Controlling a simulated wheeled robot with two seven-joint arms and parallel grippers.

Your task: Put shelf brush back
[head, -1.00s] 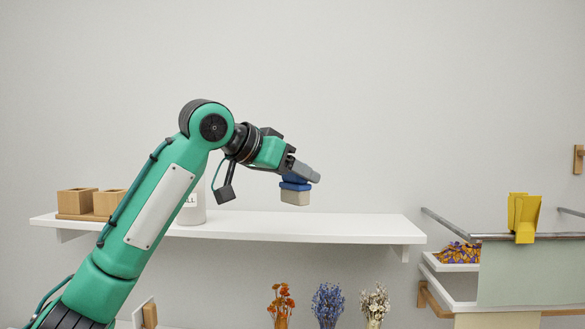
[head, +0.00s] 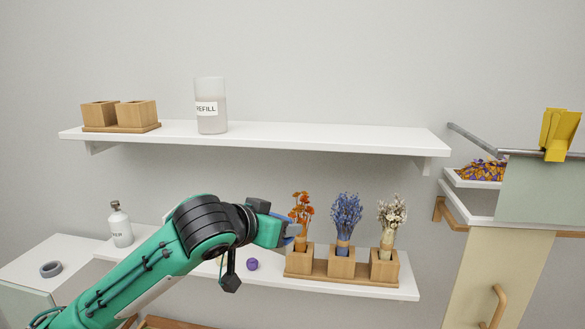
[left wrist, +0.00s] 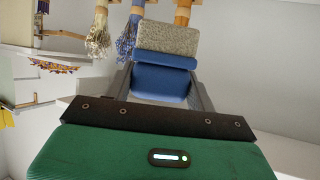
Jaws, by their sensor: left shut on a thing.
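The shelf brush (left wrist: 163,76) has a blue body and a speckled beige bristle block (left wrist: 167,40). In the left wrist view it sits between the two fingers of my left gripper (left wrist: 161,88), which is shut on it. In the head view my left gripper (head: 292,230) is low, in front of the orange flowers at the lower shelf (head: 222,266); the brush is mostly hidden there. The upper shelf (head: 290,134) shows whole. My right gripper is in neither view.
Wooden blocks hold orange, blue (head: 346,215) and white dried flowers (head: 391,213) close by the gripper. A purple ball (head: 252,264) and a white bottle (head: 120,225) stand on the lower shelf. The upper shelf holds a REFILL jar (head: 211,106) and wooden holders (head: 136,114); its right half is bare.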

